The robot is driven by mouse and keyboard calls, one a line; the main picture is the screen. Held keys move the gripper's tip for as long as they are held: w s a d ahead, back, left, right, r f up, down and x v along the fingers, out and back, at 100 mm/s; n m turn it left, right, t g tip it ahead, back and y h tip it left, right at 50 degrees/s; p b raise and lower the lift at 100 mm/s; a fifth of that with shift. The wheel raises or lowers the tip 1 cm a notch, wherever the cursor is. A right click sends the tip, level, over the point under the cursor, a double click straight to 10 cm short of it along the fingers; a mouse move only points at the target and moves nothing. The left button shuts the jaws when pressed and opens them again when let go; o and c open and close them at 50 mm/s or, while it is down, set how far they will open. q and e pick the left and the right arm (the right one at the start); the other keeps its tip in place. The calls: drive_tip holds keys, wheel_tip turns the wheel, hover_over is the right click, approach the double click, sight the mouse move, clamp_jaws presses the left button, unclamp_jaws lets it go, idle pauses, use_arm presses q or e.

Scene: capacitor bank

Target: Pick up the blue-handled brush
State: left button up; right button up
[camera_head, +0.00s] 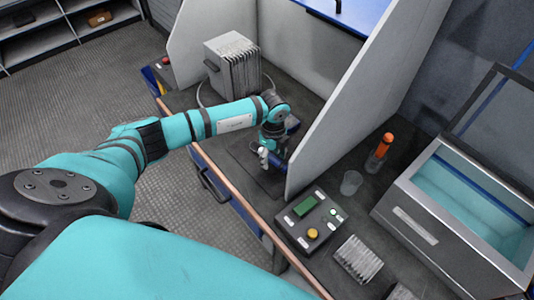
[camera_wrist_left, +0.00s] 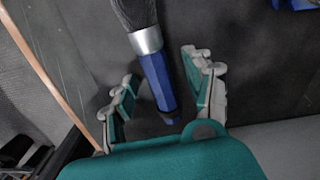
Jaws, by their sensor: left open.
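The blue-handled brush (camera_wrist_left: 157,78) shows in the left wrist view, with a blue handle, a silver metal collar and dark bristles running out of the top edge. It lies on a dark surface. My left gripper (camera_wrist_left: 160,67) is open, with one finger on each side of the handle. I cannot tell whether the fingers touch it. In the head view my left gripper (camera_head: 270,157) is low over the bench beside the white partition, and the arm hides most of what is under it. My right gripper is not in view.
A white partition (camera_head: 345,95) stands close to the right of my left gripper. A grey finned block (camera_head: 233,65) stands behind. Beyond the partition are a control box (camera_head: 312,218), a clear cup (camera_head: 351,182), an orange-topped tool (camera_head: 380,152) and a glass-lidded case (camera_head: 420,215).

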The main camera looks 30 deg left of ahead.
sight(273, 156)
use_arm(q)
drive_tip(key=shift+c, duration=0.3)
clamp_jaws()
drive_tip(key=shift+r, duration=0.6)
wheel_tip(273, 156, up, 2)
drive_tip(key=shift+r+b, duration=0.15)
drive_tip(key=shift+b, duration=0.25)
drive_tip(key=s+a, duration=0.3)
drive_tip(key=s, duration=0.1)
drive_tip(key=s+a+r+b, duration=0.1)
drive_tip(key=s+a, duration=0.2)
drive_tip(key=s, duration=0.1)
drive_tip(key=s+a+b, duration=0.1)
drive_tip(key=s+a, duration=0.2)
drive_tip(key=s, duration=0.2)
drive_tip(key=shift+a+r, duration=0.25)
